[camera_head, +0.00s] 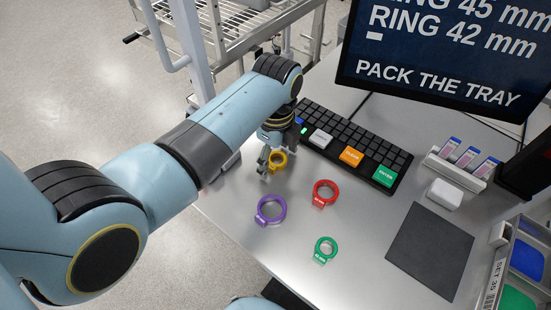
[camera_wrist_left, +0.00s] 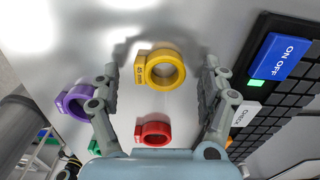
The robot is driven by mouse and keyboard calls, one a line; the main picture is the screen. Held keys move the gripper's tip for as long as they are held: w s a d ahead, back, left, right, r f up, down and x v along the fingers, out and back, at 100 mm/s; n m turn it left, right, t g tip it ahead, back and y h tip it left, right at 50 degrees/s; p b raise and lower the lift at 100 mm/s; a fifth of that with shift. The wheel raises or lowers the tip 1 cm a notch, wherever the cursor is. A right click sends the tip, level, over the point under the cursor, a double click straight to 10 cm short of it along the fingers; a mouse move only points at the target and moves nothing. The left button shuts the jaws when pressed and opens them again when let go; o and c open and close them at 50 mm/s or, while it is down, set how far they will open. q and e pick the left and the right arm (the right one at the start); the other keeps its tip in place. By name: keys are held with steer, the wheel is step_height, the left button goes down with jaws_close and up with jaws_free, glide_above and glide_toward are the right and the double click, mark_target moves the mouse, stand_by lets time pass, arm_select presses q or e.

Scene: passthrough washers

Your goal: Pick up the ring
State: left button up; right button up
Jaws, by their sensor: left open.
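A yellow ring (camera_head: 283,161) with a small tab lies on the grey table near the keyboard's left end. In the left wrist view the yellow ring (camera_wrist_left: 148,72) lies flat, its tab reading 45 mm. My left gripper (camera_head: 271,160) is open over it, fingers pointing down. In the left wrist view the left gripper's fingers (camera_wrist_left: 161,70) stand apart on either side of the ring, with gaps. A red ring (camera_head: 317,199), a purple ring (camera_head: 263,218) and a green ring (camera_head: 319,257) lie nearby. My right gripper is not in view.
A black keyboard (camera_head: 337,128) with large coloured keys lies close behind the left gripper. A monitor (camera_head: 440,60) stands at the back right. A dark mat (camera_head: 430,250), a white holder (camera_head: 455,172) and a tray of coloured compartments (camera_head: 493,293) are to the right. Bare table surrounds the rings.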

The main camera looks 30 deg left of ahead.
arm_select(q)
steer(key=c, duration=1)
